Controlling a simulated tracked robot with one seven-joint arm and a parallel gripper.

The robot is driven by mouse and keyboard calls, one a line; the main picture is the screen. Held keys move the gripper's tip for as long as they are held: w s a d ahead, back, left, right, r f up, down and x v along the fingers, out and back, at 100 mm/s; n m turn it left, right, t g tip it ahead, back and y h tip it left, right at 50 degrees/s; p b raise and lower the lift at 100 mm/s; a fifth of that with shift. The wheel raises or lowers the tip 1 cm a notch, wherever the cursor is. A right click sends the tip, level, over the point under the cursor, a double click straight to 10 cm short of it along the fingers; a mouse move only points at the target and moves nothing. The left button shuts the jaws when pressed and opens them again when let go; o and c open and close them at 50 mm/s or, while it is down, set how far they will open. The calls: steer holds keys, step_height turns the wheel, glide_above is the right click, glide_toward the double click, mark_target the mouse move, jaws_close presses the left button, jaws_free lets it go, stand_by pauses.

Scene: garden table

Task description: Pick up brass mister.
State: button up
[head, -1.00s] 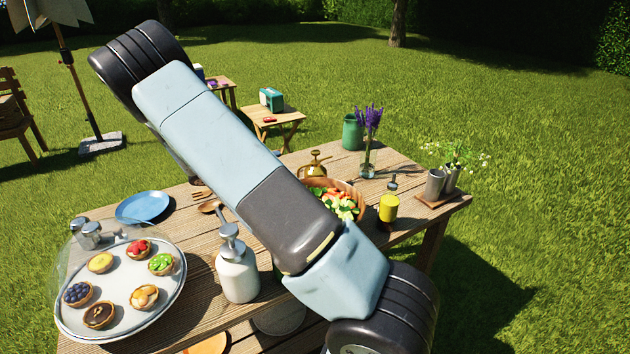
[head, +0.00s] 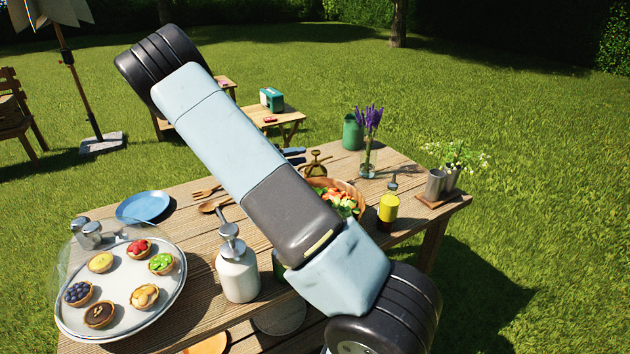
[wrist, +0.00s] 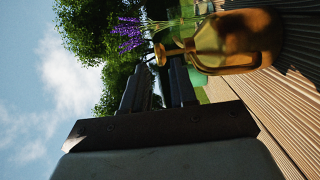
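The brass mister (head: 315,165) stands upright on the wooden table, behind the salad bowl and right of my arm in the head view. In the wrist view the mister (wrist: 238,42) lies sideways in the picture at the upper right, its rounded amber-gold body close to the camera. My gripper (wrist: 157,82) shows two dark fingers with a gap between them and nothing held. The mister is beside the fingers, towards the right of the wrist view, not between them. In the head view my arm hides most of the gripper; dark parts show just left of the mister.
A salad bowl (head: 352,192) stands in front of the mister. A lavender vase (head: 368,160), a green canister (head: 352,133) and a yellow bottle (head: 388,208) stand to its right. A white pump bottle (head: 237,270) and a tart tray (head: 170,295) are at the front left.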

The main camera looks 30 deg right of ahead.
steer(key=d, duration=0.4)
steer(key=shift+s+d+f, duration=0.15)
steer(key=shift+s+d, duration=0.2)
steer(key=shift+d, duration=0.05)
steer(key=shift+c, duration=0.4)
jaws_close()
